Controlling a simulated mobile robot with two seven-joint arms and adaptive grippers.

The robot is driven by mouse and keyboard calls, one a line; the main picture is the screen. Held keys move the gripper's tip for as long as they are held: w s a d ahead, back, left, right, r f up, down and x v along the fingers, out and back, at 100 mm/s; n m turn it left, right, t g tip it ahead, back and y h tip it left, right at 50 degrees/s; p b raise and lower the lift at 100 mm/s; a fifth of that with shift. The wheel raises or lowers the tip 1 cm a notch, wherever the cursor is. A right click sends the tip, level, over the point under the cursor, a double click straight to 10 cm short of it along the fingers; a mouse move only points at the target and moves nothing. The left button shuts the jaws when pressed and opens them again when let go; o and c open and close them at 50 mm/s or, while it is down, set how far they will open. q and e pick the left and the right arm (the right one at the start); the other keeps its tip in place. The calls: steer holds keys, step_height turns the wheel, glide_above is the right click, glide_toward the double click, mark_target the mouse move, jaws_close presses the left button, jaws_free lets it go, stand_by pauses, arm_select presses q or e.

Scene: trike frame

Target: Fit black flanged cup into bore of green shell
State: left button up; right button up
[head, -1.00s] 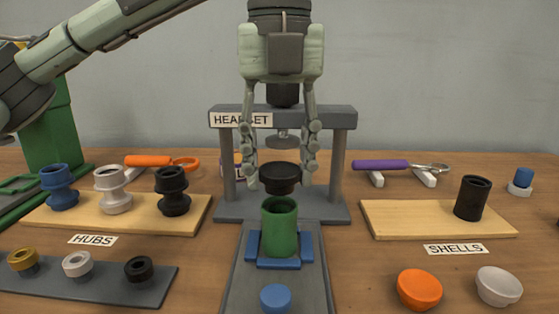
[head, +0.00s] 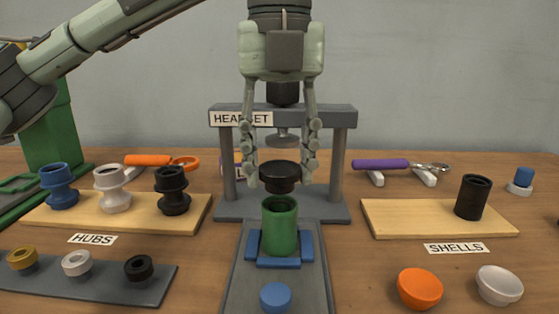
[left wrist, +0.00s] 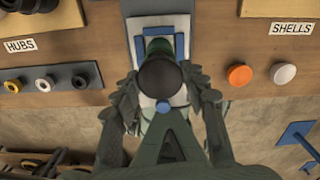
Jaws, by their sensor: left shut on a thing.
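The black flanged cup (head: 279,174) is held flange up between the fingers of my left gripper (head: 281,180). The gripper is shut on it. The cup is above the open top of the green shell (head: 280,232). Its lower end appears just at or over the shell's rim; I cannot tell whether it touches. The shell stands upright in a blue cradle (head: 308,247). In the left wrist view, the cup (left wrist: 160,78) lies between the fingers and covers most of the shell. My right gripper is not in view.
A grey press labelled HEADSET (head: 339,165) stands behind the shell. A hubs board (head: 140,219) is at left, a shells board with a black shell (head: 472,198) at right. Orange (head: 419,289) and white (head: 499,286) cups sit front right. A blue knob (head: 275,298) is in front.

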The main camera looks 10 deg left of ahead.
mark_target(280, 168)
arm_select(q)
steer(key=shift+f+b, duration=1.15)
steer(key=shift+f, duration=0.2)
stand_by(0.5)
steer(key=o, duration=1.3)
step_height(280, 168, up, 12)
steer(key=shift+r, duration=0.1)
